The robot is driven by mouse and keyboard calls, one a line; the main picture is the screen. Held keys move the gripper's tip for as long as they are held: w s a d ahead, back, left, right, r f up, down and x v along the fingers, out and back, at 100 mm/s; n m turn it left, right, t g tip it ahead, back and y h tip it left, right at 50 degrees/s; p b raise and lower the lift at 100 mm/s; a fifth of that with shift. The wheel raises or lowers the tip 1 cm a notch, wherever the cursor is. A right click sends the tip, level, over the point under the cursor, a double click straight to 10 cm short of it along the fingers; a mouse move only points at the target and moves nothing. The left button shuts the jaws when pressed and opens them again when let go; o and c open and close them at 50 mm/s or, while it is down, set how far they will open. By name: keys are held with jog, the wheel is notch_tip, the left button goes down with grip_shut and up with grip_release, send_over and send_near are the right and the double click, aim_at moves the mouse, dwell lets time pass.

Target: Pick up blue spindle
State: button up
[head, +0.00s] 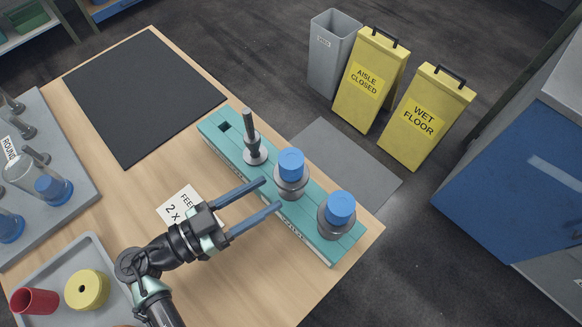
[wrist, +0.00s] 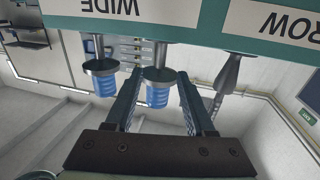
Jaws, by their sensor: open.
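Two spindles with blue tops and grey bases stand on a teal rack (head: 312,240) in the head view: the middle blue spindle (head: 291,163) and the right-end blue spindle (head: 340,207). A thin all-grey spindle (head: 252,138) stands left of them. My gripper (head: 270,195) is open and empty, its two fingers reaching toward the rack just short of the middle blue spindle. In the upside-down wrist view, the middle blue spindle (wrist: 157,94) shows between the open fingers (wrist: 160,76). The other blue spindle (wrist: 103,84) is outside them. Contact cannot be told.
A square hole (head: 224,127) is in the rack's far end. A grey tray (head: 65,260) holds a yellow ring and red cup. A black mat (head: 145,92) lies empty on the table. Yellow floor signs (head: 427,115) stand beyond the table.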

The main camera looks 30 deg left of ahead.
aim_at(305, 171)
jog(key=p+x, duration=0.1)
jog(key=x, duration=0.9)
jog(key=shift+p, duration=0.35)
jog(key=shift+s, duration=0.1)
grip_shut()
jog(key=shift+r, duration=0.15)
dwell(0.7)
